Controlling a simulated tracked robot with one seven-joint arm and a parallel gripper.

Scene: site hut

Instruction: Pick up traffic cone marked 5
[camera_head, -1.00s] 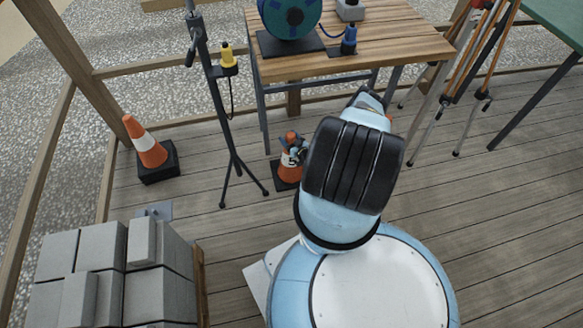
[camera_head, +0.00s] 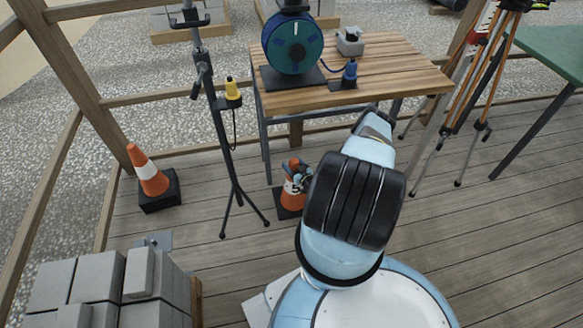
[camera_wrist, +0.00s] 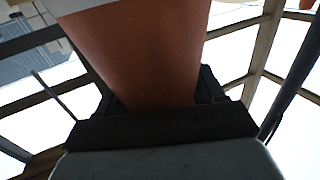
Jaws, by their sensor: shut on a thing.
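The traffic cone marked 5 (camera_head: 291,196) is orange with a white band and a black base. It stands near the table's front left leg, partly hidden by my arm in the head view. My gripper (camera_head: 301,176) is at the cone's upper right side, shut on it. In the wrist view the cone's orange body (camera_wrist: 145,60) fills the upper middle, with part of the white band at the top left. A dark gripper part (camera_wrist: 160,127) crosses below it. I cannot tell whether the base is touching the floor.
Another orange cone (camera_head: 149,175) stands at the left by the fence. A dark tripod stand (camera_head: 228,150) with a yellow box is between the cones. A wooden table (camera_head: 350,84) with a blue reel (camera_head: 292,45) is behind. Grey blocks (camera_head: 95,275) are stacked front left.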

